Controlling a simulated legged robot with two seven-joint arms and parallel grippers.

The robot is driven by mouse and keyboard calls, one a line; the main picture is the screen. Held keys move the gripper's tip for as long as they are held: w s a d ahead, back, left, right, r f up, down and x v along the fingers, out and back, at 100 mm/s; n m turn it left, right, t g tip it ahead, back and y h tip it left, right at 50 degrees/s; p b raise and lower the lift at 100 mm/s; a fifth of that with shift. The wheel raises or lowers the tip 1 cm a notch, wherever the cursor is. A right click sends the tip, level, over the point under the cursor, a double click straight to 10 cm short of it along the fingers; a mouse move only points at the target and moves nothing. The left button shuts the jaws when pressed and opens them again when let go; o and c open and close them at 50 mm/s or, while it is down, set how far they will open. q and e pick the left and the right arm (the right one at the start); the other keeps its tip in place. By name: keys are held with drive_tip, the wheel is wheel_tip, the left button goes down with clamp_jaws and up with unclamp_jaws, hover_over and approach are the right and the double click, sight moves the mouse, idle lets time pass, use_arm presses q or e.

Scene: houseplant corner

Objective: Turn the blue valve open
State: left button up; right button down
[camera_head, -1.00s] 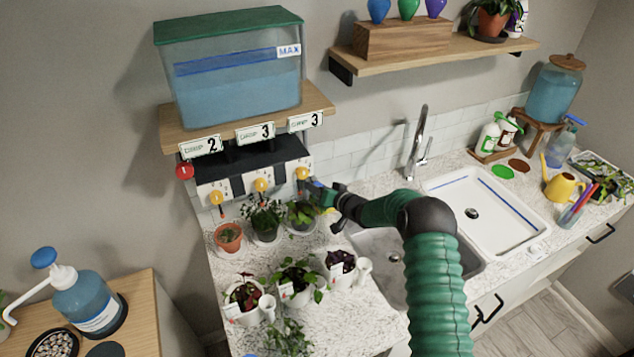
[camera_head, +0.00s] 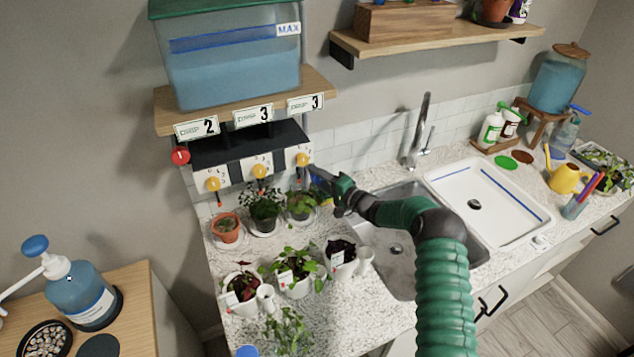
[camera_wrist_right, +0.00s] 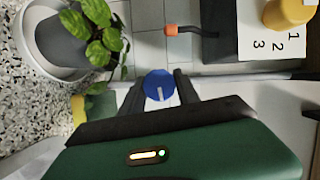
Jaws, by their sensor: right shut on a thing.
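The blue valve (camera_wrist_right: 158,86) is a round blue knob with a pale line across its face. In the right wrist view it sits between the two dark fingers of my right gripper (camera_wrist_right: 160,90), which is shut on it. In the head view my right gripper (camera_head: 318,174) reaches in from the right to the end of the dispenser, just right of the rightmost yellow knob (camera_head: 303,159), and mostly hides the valve. A thin grey pipe (camera_wrist_right: 255,77) runs right from the valve in the wrist view. My left gripper is not in view.
A water tank (camera_head: 235,75) stands on a shelf above the dispenser. Potted plants (camera_head: 263,207) crowd the counter below it, one pot (camera_wrist_right: 62,42) close to my right gripper. The sink (camera_head: 395,240) lies under my right arm. A red knob (camera_head: 180,156) is at the dispenser's left.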

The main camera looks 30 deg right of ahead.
drive_tip(key=shift+d+f+m+t+b, duration=0.1)
drive_tip(key=shift+d+m+t+b, duration=0.15)
drive_tip(key=shift+m+b, duration=0.4)
drive_tip(key=shift+m, duration=0.25)
drive_tip(key=c, duration=1.3)
unclamp_jaws()
drive_tip(key=o, duration=0.3)
drive_tip(key=shift+s, duration=0.1)
drive_tip(key=shift+o, duration=0.4)
drive_tip(key=shift+d, duration=0.1)
